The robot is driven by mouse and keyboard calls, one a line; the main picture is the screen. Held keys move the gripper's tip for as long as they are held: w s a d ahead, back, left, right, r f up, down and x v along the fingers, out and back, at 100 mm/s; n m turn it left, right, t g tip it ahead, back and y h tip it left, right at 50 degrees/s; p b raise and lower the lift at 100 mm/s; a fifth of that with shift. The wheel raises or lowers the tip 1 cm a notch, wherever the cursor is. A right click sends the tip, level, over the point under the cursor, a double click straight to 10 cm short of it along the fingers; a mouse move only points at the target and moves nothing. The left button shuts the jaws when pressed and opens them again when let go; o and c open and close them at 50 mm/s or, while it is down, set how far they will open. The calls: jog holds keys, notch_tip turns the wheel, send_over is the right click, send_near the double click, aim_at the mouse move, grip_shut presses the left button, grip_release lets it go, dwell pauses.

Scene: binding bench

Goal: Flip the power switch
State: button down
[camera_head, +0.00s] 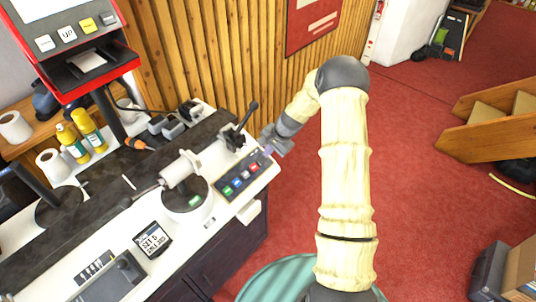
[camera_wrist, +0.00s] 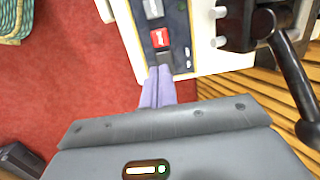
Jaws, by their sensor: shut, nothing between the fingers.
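The control panel (camera_head: 232,202) sits at the bench's right end and carries a row of coloured switches. A red switch (camera_wrist: 160,38) shows in the wrist view, with a grey one above it and a dark element (camera_wrist: 164,58) below it. I cannot read which one is the power switch. My gripper (camera_head: 268,151) is at the panel's far right end. Its two lavender fingers (camera_wrist: 158,70) are shut together and empty, with tips at the panel's edge by the dark element. I cannot tell whether they touch it.
A black lever device (camera_head: 235,137) stands close beside the panel, and its handle also shows in the wrist view (camera_wrist: 296,85). A white round machine (camera_head: 185,195) is left of the panel. The slatted wood wall (camera_head: 215,50) is behind. Red floor (camera_head: 420,130) is open to the right.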

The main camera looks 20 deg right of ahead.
notch_tip(320, 180, up, 6)
jog(key=s+b, duration=0.1)
jog(key=s, duration=0.1)
jog(key=shift+s+d, duration=0.25)
jog(key=shift+d, duration=0.15)
jog(key=s+a+r+n+h, duration=0.1)
jog(key=s+r+n, duration=0.4)
jog(key=s, duration=0.7)
jog(key=s+a+r+n+h, duration=0.2)
jog(key=s+r+n, duration=0.3)
jog(key=s, duration=0.8)
notch_tip(320, 180, up, 3)
jog(key=shift+a+f+n+h, duration=0.15)
jog(key=shift+a+n+h, duration=0.1)
jog(key=shift+n+h, duration=0.15)
jog(key=shift+s, duration=0.1)
